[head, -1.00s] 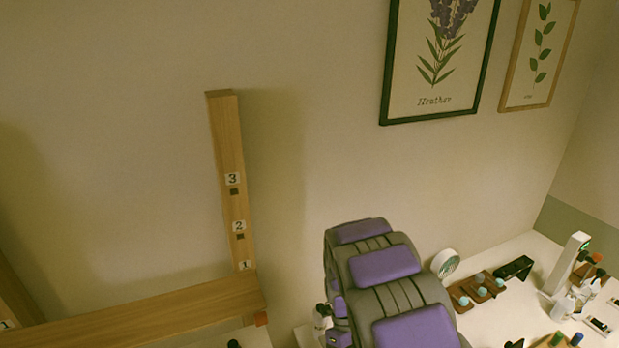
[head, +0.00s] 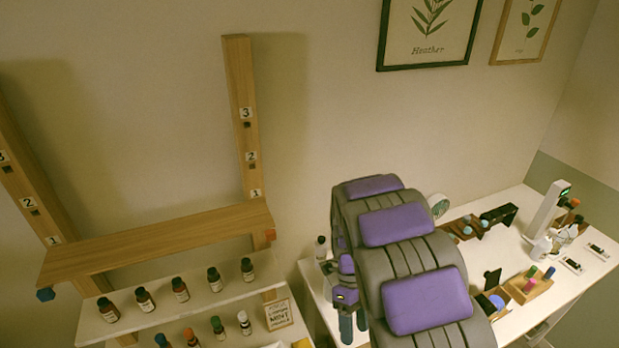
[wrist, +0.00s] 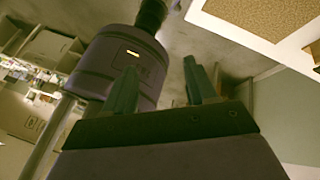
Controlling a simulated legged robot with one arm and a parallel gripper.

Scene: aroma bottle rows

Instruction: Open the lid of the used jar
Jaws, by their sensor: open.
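I cannot make out which thing is the used jar, or its lid, in either view. My gripper (wrist: 158,78) shows in the wrist view with its two dark green fingers apart and nothing between them. In the head view my gripper (head: 353,328) hangs at the lower middle, beside my purple and grey arm, near the left end of the white table (head: 545,270). My arm hides part of that table.
A wooden shelf (head: 160,243) on numbered posts stands at the left. Below it, a white rack (head: 150,317) holds rows of small bottles. A wooden tray (head: 530,288) and a white upright device (head: 546,212) stand at right.

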